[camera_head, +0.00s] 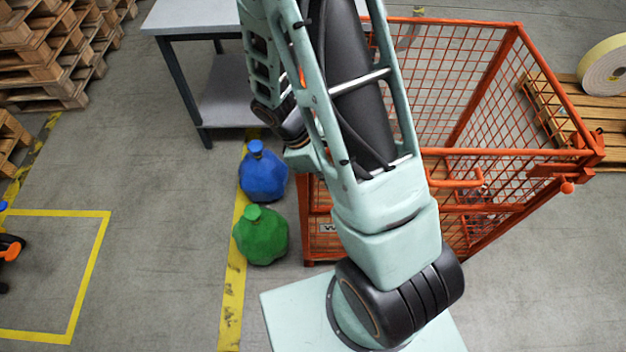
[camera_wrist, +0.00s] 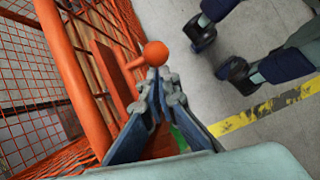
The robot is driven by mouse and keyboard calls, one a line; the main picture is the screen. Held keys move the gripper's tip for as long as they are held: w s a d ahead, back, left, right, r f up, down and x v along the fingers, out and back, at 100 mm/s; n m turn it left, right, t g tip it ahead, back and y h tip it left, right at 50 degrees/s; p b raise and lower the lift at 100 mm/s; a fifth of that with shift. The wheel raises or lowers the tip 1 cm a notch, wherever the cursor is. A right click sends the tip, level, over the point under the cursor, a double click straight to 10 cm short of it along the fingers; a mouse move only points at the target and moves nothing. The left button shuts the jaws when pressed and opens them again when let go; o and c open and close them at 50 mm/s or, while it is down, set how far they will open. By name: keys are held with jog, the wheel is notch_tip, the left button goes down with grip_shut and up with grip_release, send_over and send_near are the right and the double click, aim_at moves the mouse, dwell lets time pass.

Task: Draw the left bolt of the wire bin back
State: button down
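The orange wire bin (camera_head: 513,29) stands right of centre in the head view, and its mesh wall (camera_wrist: 20,62) fills the left of the wrist view. An orange ball knob (camera_wrist: 155,54) on a short rod shows just beyond my fingertips. My gripper (camera_wrist: 160,82) has its two blue-grey fingers apart, with orange metal visible between them. I cannot tell whether they touch the knob or its rod. In the head view my arm covers the bin's left front corner and the bolt there. Another bolt knob (camera_head: 567,187) shows at the bin's right corner.
A blue sack (camera_head: 263,176) and a green sack (camera_head: 260,236) stand left of the bin, near a yellow floor line (camera_head: 231,290). A grey table (camera_head: 190,17) is behind them. A pallet (camera_head: 600,115) with a label roll lies right.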

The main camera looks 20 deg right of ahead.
jog(key=v, duration=1.2)
